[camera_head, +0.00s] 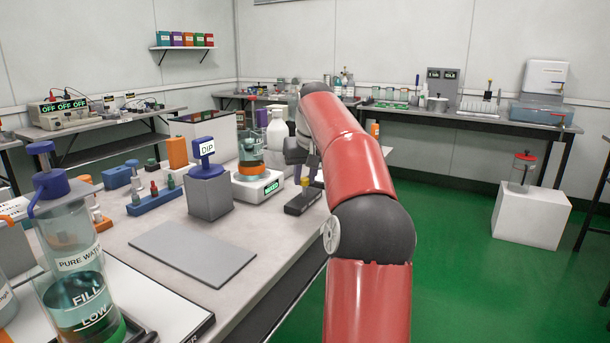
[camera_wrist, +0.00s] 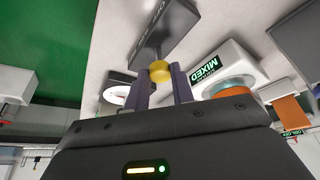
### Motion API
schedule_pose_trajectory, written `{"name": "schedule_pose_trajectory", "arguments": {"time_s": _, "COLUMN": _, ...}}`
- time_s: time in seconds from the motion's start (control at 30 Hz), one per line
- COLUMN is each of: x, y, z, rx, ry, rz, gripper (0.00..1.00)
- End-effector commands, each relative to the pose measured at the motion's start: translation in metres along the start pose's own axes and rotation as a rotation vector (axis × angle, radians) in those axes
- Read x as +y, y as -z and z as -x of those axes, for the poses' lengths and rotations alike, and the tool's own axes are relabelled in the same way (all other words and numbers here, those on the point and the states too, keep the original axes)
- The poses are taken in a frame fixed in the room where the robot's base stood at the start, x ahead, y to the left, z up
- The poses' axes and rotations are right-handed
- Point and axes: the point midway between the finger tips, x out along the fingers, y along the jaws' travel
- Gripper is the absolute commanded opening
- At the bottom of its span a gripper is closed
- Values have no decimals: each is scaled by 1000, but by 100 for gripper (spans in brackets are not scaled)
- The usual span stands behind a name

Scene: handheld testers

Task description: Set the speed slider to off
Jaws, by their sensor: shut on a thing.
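The speed slider is a small black box (camera_head: 304,203) with a yellow knob (camera_head: 305,181), at the right edge of the bench. In the wrist view the box (camera_wrist: 168,30) lies beyond my fingertips, with small print along one side too small to read. My gripper (camera_wrist: 160,75) has its two purple fingers on either side of the yellow knob (camera_wrist: 159,70) and is shut on it. In the head view the gripper (camera_head: 306,170) is partly hidden by my red arm. The knob's exact setting cannot be told.
A white stirrer (camera_head: 257,187) reading MIXED, with a beaker (camera_head: 251,150) on it, stands close left of the slider. A grey block with a blue DIP handle (camera_head: 207,172) stands farther left. A flat grey plate (camera_head: 180,252) lies in front.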

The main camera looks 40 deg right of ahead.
Motion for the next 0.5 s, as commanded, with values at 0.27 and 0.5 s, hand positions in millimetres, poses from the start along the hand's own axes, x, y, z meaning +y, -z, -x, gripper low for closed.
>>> {"name": "schedule_pose_trajectory", "arguments": {"time_s": 0.27, "x": -14, "y": -13, "z": 3, "rx": 1, "ry": -3, "rz": 3, "gripper": 0}}
{"name": "schedule_pose_trajectory", "arguments": {"time_s": 0.5, "x": -32, "y": -29, "z": 12, "rx": 1, "ry": 0, "rz": 1, "gripper": 0}}
